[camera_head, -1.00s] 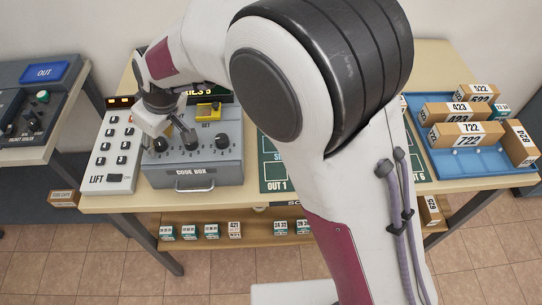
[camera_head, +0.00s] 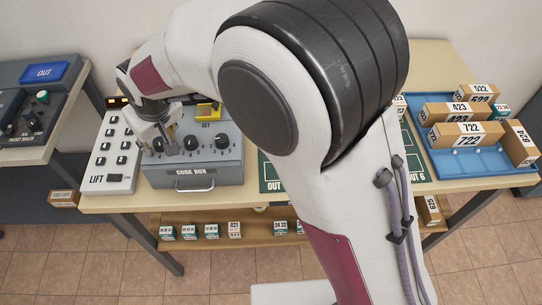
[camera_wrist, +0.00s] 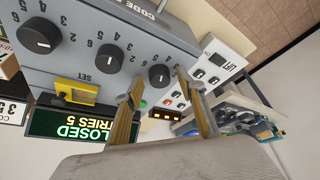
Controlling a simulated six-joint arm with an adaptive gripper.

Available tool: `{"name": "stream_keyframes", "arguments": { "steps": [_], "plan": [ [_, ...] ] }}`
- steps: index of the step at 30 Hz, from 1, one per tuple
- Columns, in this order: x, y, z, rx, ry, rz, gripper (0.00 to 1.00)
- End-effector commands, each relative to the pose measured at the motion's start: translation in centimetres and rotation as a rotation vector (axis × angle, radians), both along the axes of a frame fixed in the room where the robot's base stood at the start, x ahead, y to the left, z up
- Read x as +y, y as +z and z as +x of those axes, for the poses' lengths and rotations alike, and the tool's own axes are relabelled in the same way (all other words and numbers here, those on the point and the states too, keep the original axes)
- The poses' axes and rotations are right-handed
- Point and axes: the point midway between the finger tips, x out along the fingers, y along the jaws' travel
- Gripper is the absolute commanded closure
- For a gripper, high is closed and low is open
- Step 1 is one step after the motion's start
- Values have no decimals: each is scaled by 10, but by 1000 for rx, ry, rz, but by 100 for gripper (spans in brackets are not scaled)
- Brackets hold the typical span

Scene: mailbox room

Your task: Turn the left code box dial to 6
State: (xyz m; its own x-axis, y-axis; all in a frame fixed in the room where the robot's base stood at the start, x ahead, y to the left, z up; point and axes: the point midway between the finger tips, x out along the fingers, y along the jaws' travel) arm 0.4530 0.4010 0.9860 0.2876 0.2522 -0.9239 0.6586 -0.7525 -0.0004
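The grey code box (camera_head: 193,177) stands on the table with a row of black dials on its sloped face. The middle dial (camera_head: 190,143) and right dial (camera_head: 222,142) show clearly in the head view. The left dial is partly covered there by my gripper (camera_head: 165,145). In the wrist view, which looks upside down, the left dial (camera_wrist: 160,75) lies in the gap between my two fingertips. My gripper is open and the fingers stand either side of the dial; contact cannot be told. The number the dial points to is too small to read.
A blue tray (camera_head: 480,160) with labelled boxes is far right.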

Motion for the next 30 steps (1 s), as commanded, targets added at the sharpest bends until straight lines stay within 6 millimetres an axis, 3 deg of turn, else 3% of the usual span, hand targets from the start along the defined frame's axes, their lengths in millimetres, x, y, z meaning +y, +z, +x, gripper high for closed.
{"name": "stream_keyframes", "arguments": {
  "steps": [30],
  "plan": [
    [2, 0, -1, -1, -286, 0, 61]
  ]
}}
